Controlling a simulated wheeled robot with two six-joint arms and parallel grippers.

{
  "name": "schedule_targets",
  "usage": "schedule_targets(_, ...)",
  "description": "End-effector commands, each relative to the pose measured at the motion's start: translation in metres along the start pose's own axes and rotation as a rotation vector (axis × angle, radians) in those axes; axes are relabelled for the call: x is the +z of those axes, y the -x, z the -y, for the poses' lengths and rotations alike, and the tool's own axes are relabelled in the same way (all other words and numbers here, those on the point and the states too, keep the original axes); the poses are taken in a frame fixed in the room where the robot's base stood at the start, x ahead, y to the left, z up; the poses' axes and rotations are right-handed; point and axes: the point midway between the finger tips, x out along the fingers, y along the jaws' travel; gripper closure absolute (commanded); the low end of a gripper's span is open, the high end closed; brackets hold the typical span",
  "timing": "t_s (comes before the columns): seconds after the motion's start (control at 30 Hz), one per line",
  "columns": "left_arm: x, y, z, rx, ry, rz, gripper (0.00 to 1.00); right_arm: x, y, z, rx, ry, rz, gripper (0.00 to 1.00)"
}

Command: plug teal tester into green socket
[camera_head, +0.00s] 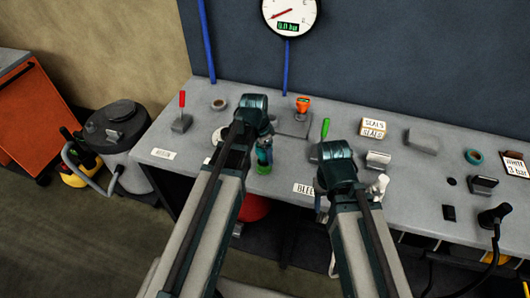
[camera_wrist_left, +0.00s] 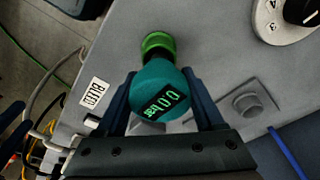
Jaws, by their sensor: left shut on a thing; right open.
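The teal tester (camera_wrist_left: 160,92) has a round head with a display that reads 0.0 bar. My left gripper (camera_wrist_left: 165,105) is shut on it, one dark blue finger on each side. In the head view the tester (camera_head: 265,148) shows beside the wrist of my left gripper (camera_head: 262,138), just above the green socket (camera_head: 263,168) near the bench's front edge. The green socket (camera_wrist_left: 157,42) also shows just past the tester in the wrist view; I cannot tell whether they touch.
A BLEED label (camera_head: 306,189) lies right of the socket. A red lever (camera_head: 182,112), an orange knob (camera_head: 303,104) and a green lever (camera_head: 325,129) stand behind on the bench. A white knob (camera_head: 379,185) is close to my right arm. A gauge (camera_head: 290,14) hangs on the wall.

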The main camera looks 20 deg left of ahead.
Motion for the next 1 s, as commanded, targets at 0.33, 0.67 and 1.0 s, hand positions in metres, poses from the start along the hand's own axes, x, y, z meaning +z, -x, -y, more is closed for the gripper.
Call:
schedule_targets(0.33, 0.001, -0.004, 0.000, 0.000, 0.000, 0.000, 0.84, 0.000, -0.004, 0.000, 0.000, 0.000, 0.000, 0.50)
schedule_targets(0.67, 0.002, -0.010, 0.000, 0.000, 0.000, 0.000, 0.84, -0.001, -0.010, 0.001, 0.000, 0.000, 0.000, 0.50)
schedule_targets(1.0, 0.003, -0.017, 0.000, 0.000, 0.000, 0.000, 0.84, -0.001, -0.017, 0.002, 0.000, 0.000, 0.000, 0.50)
